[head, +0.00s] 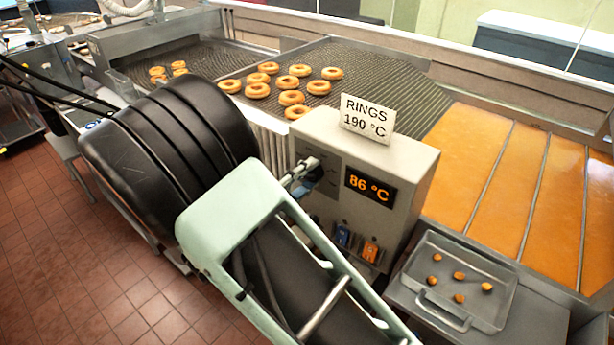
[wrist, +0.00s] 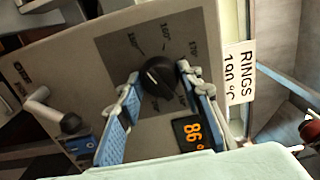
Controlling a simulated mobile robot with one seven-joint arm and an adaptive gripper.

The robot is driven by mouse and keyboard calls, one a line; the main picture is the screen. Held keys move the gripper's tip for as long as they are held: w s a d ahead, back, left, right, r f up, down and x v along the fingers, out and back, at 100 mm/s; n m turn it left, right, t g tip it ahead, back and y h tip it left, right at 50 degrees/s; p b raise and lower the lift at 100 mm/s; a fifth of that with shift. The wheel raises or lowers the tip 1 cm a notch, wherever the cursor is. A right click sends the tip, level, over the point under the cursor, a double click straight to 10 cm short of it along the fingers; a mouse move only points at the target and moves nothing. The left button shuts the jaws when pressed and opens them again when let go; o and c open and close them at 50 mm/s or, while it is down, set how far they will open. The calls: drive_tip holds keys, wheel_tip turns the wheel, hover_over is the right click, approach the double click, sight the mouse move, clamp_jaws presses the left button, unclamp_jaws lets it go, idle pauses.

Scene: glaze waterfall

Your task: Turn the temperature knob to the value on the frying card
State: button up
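The frying card (head: 367,118) stands on the fryer's control box and reads "RINGS 190 °C"; it also shows sideways in the wrist view (wrist: 238,74). The temperature display (head: 370,187) on the box front reads 86 °C; it is partly visible in the wrist view (wrist: 193,132). The black temperature knob (wrist: 158,77) sits on a dark dial plate with small, blurred temperature marks around it. My gripper (wrist: 159,72) is open, with one blue-padded finger on each side of the knob. Small gaps seem to show beside the knob. In the head view my gripper (head: 303,173) mostly hides the knob.
Fried rings (head: 292,97) lie on the mesh conveyor (head: 345,60) behind the box. Orange glaze (head: 480,150) flows at right. A metal tray (head: 460,250) with several small pieces is at front right. A lever with a dark ball end (wrist: 68,122) sticks out beside the dial.

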drive_tip(key=c, duration=0.4)
drive_tip(key=shift+c, duration=0.2)
